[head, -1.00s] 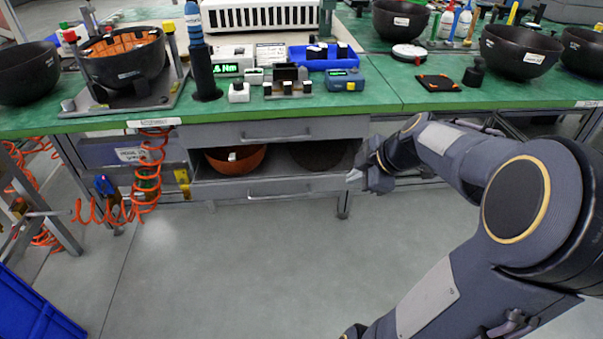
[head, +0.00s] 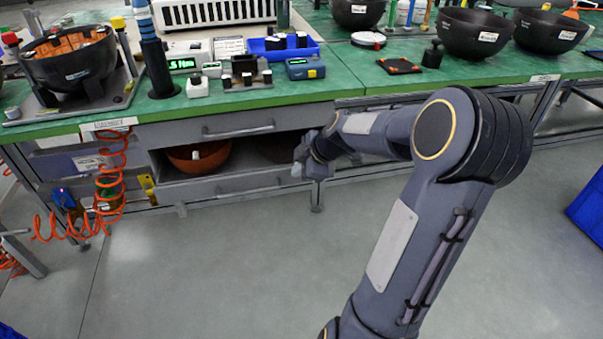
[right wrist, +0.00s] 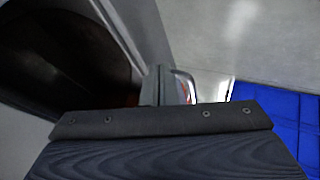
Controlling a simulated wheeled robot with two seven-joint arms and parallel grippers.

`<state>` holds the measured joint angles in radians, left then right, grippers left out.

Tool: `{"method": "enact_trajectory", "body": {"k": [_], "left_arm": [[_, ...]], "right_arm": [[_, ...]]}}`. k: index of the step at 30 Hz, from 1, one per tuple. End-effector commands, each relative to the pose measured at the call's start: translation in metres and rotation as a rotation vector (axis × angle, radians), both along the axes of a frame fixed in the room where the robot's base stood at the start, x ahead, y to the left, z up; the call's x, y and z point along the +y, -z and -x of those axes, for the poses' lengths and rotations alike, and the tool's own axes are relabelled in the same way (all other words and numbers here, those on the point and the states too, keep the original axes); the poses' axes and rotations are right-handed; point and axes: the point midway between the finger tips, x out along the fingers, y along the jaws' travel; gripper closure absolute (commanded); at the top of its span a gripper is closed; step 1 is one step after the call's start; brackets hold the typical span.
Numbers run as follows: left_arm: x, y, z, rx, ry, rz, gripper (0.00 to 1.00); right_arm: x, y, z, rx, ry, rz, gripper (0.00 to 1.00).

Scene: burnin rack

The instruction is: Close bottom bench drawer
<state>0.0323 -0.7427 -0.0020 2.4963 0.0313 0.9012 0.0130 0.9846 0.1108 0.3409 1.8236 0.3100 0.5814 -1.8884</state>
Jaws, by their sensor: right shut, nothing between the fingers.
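The grey bottom drawer (head: 225,188) is under the green bench, with a bar handle on its front. Its inside shows above the front panel, so it looks at least partly open. An orange bowl (head: 203,158) sits inside, with a dark space to its right. My right gripper (head: 299,168) is shut and empty at the right end of the drawer front; whether it touches is unclear. In the right wrist view the shut fingertips (right wrist: 168,86) are beside a grey panel, with a dark rounded hollow to the left. My left gripper is out of view.
The upper drawer (head: 230,128) appears shut. Coiled orange hoses (head: 108,185) hang left of the drawers. Bowls and instruments stand on the green bench top (head: 375,85). The floor in front is clear, with a blue crate (head: 588,212) at the far right.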

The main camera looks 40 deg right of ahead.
Motion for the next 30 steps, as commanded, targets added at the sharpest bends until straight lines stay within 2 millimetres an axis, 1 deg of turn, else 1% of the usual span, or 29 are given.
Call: {"method": "enact_trajectory", "body": {"k": [9, 16, 25, 30], "left_arm": [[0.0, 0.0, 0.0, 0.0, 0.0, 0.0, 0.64], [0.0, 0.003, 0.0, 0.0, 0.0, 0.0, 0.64], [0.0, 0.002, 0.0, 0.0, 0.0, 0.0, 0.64], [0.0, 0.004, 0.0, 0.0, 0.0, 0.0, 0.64]], "right_arm": [[-0.001, 0.0, -0.001, 0.0, -0.001, -0.001, 1.0], [-0.012, 0.0, -0.022, -0.001, -0.003, -0.001, 1.0], [-0.013, 0.0, -0.021, 0.001, 0.0, 0.0, 1.0], [-0.009, 0.001, -0.024, 0.0, -0.002, -0.001, 1.0]]}}
